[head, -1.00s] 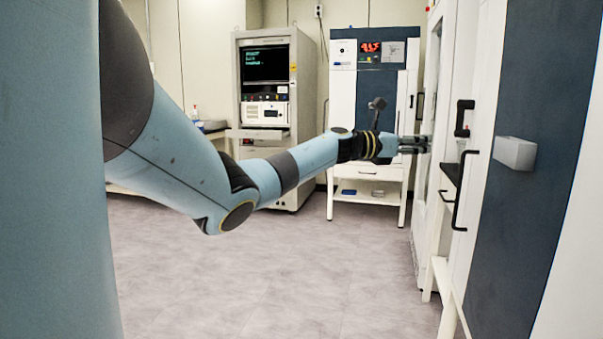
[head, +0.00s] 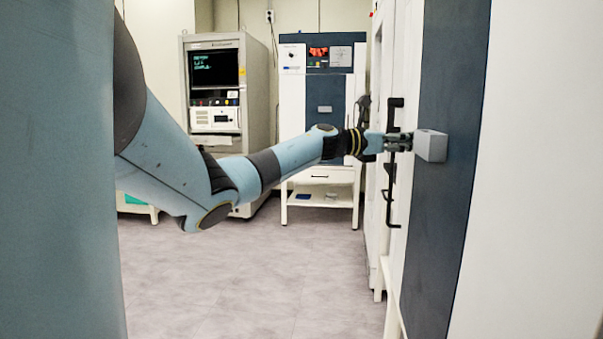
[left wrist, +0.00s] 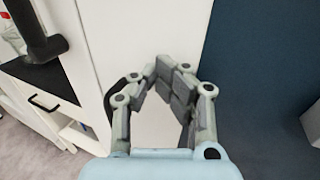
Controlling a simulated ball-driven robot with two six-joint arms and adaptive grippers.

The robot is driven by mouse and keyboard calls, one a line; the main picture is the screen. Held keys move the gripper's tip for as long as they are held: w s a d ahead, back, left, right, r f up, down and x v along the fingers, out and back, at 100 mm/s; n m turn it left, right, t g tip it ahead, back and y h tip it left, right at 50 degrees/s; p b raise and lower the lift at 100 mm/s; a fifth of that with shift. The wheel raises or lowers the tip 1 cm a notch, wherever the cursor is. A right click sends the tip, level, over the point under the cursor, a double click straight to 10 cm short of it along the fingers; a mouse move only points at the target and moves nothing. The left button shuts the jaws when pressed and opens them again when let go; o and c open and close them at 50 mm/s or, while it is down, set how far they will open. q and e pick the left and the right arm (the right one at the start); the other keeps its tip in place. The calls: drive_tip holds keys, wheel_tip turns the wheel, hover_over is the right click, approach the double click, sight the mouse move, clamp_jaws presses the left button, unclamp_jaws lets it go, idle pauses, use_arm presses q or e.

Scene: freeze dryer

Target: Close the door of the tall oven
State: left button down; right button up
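A tall white unit with a dark blue panel (head: 447,210) stands at the right in the head view, likely the tall oven. A grey block handle (head: 430,146) sits on the blue panel. My left gripper (head: 405,142) is at the unit's front, close to this block; contact cannot be told. In the left wrist view, my left gripper's fingers (left wrist: 178,76) meet at the tips, shut and empty, before a white panel (left wrist: 150,25). The blue panel (left wrist: 265,60) is to their right. The door's exact angle is unclear. My right gripper is not in view.
Black handles (head: 390,195) project from the white front beside my left gripper. A rack with a screen (head: 215,69) and another blue-and-white appliance (head: 325,85) stand at the back. The grey floor (head: 240,275) in the middle is clear.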

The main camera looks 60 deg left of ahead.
use_arm(q)
drive_tip(key=shift+w+d+r, duration=0.1)
drive_tip(key=shift+w+d, duration=0.05)
drive_tip(key=shift+d, duration=0.05)
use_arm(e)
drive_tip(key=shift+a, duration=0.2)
use_arm(q)
drive_tip(key=v, duration=0.7)
drive_tip(key=shift+s+a, duration=0.25)
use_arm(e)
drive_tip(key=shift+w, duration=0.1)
